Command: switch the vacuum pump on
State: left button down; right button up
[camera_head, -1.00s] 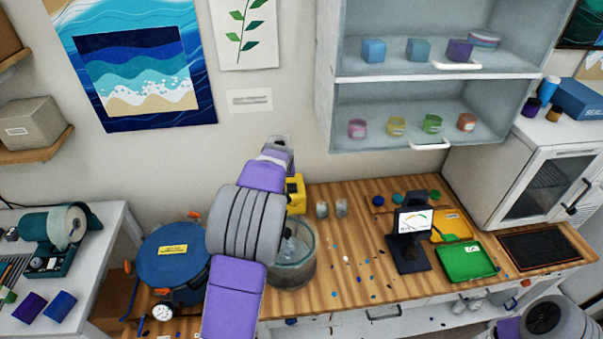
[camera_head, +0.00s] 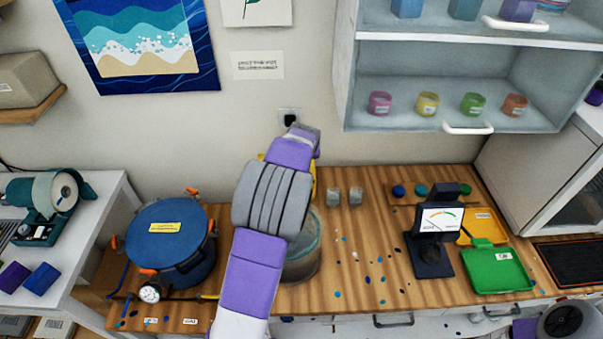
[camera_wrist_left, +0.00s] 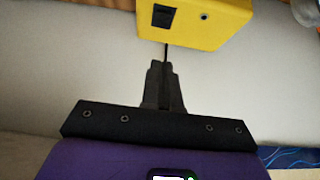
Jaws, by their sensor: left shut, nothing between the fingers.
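The yellow vacuum pump (camera_wrist_left: 210,28) is at the top of the left wrist view, with a dark switch (camera_wrist_left: 162,16) and a small round fitting on its face. I cannot tell which way the switch is set. My left gripper (camera_wrist_left: 160,66) is shut and empty, its tips below the pump's edge in that view, with a visible gap. A thin dark line, perhaps a cord, runs between them. In the head view my left arm covers most of the pump; a yellow sliver (camera_head: 314,182) shows beside it. My right gripper is out of view.
A blue pressure pot (camera_head: 167,240) with a gauge stands left of my arm. A clear bucket (camera_head: 303,255) stands partly behind it. Two small cups (camera_head: 344,196), a meter (camera_head: 437,225) and a green tray (camera_head: 497,270) stand to the right. A wall socket (camera_head: 290,116) is behind.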

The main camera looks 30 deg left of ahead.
pick_arm(q)
jog(key=x, duration=1)
jog(key=shift+a+p, duration=0.1)
jog(key=shift+p, duration=0.25)
notch_tip(320, 180, down, 2)
jog(key=shift+s+f, duration=0.15)
jog(key=shift+f, duration=0.1)
jog(key=shift+d+f, duration=0.2)
jog(key=shift+f, duration=0.5)
jog(key=shift+s, duration=0.1)
jog(key=shift+f+b, duration=0.4)
jog(key=shift+f, duration=0.05)
jog(key=shift+s+d+r, duration=0.1)
